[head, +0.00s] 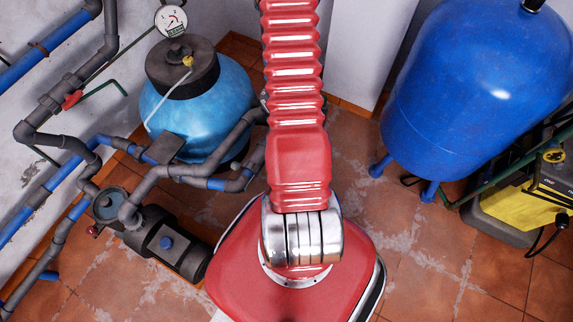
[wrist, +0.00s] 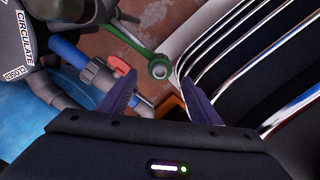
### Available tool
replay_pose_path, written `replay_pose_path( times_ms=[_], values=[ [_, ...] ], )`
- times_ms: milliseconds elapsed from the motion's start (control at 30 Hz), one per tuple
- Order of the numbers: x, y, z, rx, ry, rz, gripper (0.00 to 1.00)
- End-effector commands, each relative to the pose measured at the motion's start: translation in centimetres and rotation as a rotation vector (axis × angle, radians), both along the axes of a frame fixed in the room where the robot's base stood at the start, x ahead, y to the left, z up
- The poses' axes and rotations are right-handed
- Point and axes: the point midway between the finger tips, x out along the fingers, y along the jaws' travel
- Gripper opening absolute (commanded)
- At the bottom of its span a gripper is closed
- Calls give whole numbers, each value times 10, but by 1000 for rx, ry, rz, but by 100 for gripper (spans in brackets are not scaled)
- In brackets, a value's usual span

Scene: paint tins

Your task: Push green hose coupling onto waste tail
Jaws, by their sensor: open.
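In the wrist view my gripper (wrist: 161,79) is open, with its two dark fingers apart and nothing held between them. A green hose-like piece (wrist: 130,38) with a round, pale-centred end lies beyond the fingertips, its end near the middle of the gap. It appears to be the green hose coupling, and no contact with the fingers is visible. I cannot tell which part is the waste tail. The gripper does not show in the head view.
A blue pipe with a grey fitting and red lever (wrist: 118,66) lies close to the left finger. The head view shows a light-blue tank (head: 200,110), a dark pump (head: 165,240) among grey pipes, a large blue vessel (head: 480,85) and a yellow-black unit (head: 510,205). Tiled floor is open at lower right.

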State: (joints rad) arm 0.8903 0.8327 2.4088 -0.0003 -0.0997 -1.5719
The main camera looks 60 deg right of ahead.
Motion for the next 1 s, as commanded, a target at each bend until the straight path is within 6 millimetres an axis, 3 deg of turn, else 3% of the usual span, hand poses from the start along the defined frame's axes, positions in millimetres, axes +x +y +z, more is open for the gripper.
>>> replay_pose_path(
  times_ms=[200, 733, 1000],
  values=[
    [0, 0, -18, 1, 1, 0, 57],
    [0, 0, -25, 1, 1, 0, 57],
    [-1, -1, -46, 2, 1, 0, 57]
  ],
)
